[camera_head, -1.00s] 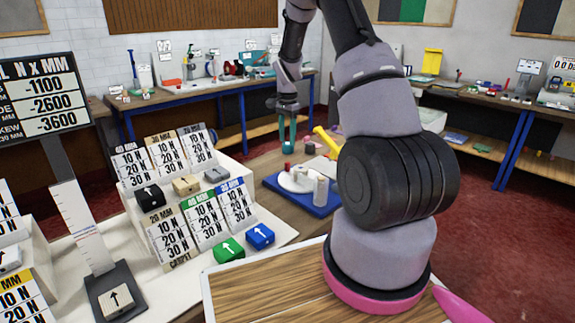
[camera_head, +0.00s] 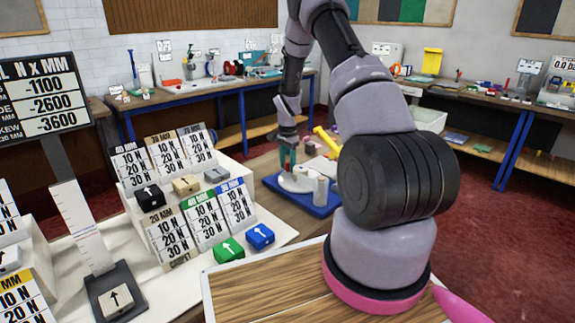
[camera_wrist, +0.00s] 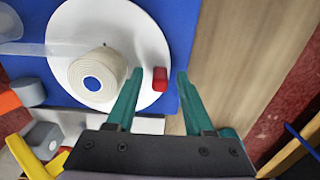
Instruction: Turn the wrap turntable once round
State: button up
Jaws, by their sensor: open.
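The wrap turntable is a white round disc (camera_head: 297,186) on a blue base (camera_head: 318,208). In the wrist view the disc (camera_wrist: 90,22) carries a cream roll (camera_wrist: 97,74) with a blue centre. A red knob (camera_wrist: 160,78) stands near the disc's edge. My gripper (camera_wrist: 160,76), with teal fingers, is open, and the knob appears between its fingertips without visible contact.
A pale strip (camera_wrist: 40,49) runs from the left to the roll. A yellow tool (camera_head: 326,139) lies behind the turntable. A stand with force cards and small coloured blocks (camera_head: 260,236) is at the left front. Bare wooden bench (camera_wrist: 235,60) lies right of the blue base.

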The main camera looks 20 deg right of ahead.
grip_shut()
dwell(1.4)
